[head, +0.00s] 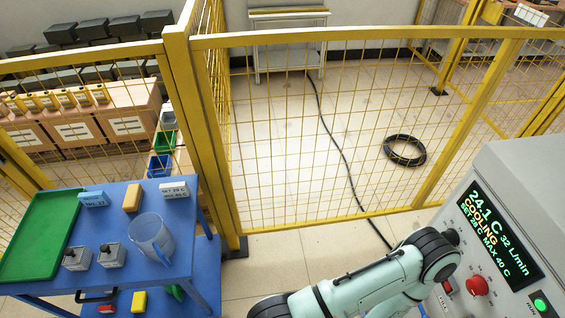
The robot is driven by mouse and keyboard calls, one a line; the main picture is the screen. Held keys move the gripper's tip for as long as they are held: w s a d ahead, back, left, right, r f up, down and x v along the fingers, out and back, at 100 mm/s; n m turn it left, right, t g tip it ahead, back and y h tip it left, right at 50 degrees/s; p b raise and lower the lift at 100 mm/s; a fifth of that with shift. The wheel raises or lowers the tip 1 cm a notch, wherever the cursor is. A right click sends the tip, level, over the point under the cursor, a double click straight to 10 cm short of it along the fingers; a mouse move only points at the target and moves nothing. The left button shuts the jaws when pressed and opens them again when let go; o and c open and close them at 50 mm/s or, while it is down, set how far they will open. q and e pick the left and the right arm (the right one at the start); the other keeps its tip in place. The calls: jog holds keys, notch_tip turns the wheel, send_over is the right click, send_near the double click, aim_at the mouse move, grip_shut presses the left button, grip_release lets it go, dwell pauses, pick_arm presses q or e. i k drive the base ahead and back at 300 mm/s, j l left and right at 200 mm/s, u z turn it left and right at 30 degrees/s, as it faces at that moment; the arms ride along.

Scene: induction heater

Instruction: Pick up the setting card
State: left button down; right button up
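The setting card (174,189) looks like a small grey-white block with dark print, seemingly "SET" and "MAX 40 C". It stands on the blue table (187,232) at the left, near the far right corner. Nothing covers it. One of my arms crosses the bottom right, in front of the machine and well away from the card. No gripper fingers show in the head view.
Near the card are an orange block (132,198), a blue labelled block (93,199), a translucent jug (151,238) and a green tray (40,236). A yellow mesh fence (320,130) stands behind. A machine with a lit display (498,240) is at right.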

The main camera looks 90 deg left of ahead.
aim_at(180, 189)
jog(key=u, duration=5.65)
jog(key=l+u, duration=0.3)
jog(key=k+l+u, duration=0.3)
jog(key=l, duration=0.2)
jog(key=i, duration=0.1)
